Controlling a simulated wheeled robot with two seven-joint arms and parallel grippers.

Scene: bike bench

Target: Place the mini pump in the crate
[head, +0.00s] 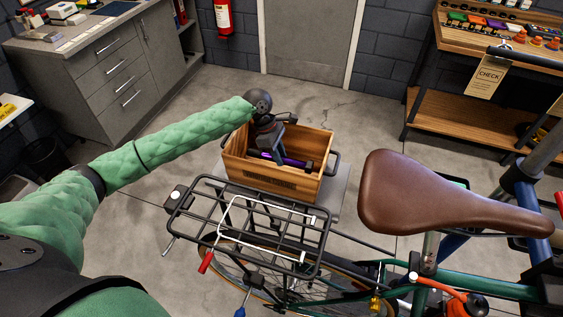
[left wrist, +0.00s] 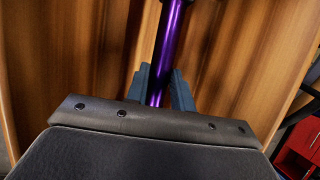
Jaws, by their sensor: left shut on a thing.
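The mini pump is a slim purple tube with dark ends. In the head view the mini pump (head: 295,162) lies across the inside of the wooden crate (head: 280,180). My left gripper (head: 268,152) reaches down into the crate and is shut on the pump. In the left wrist view the purple tube (left wrist: 167,60) runs up between the two blue-grey fingers of my left gripper (left wrist: 164,88), with the crate's wooden wall (left wrist: 235,60) behind. I cannot tell whether the pump touches the crate floor. My right gripper is not in view.
The crate has dark side handles and stands on a grey surface just behind the bicycle's black rear rack (head: 250,225). A brown saddle (head: 425,190) is at the right. A workbench (head: 490,120) stands at the back right, grey drawers (head: 110,75) at the back left. Open floor lies between.

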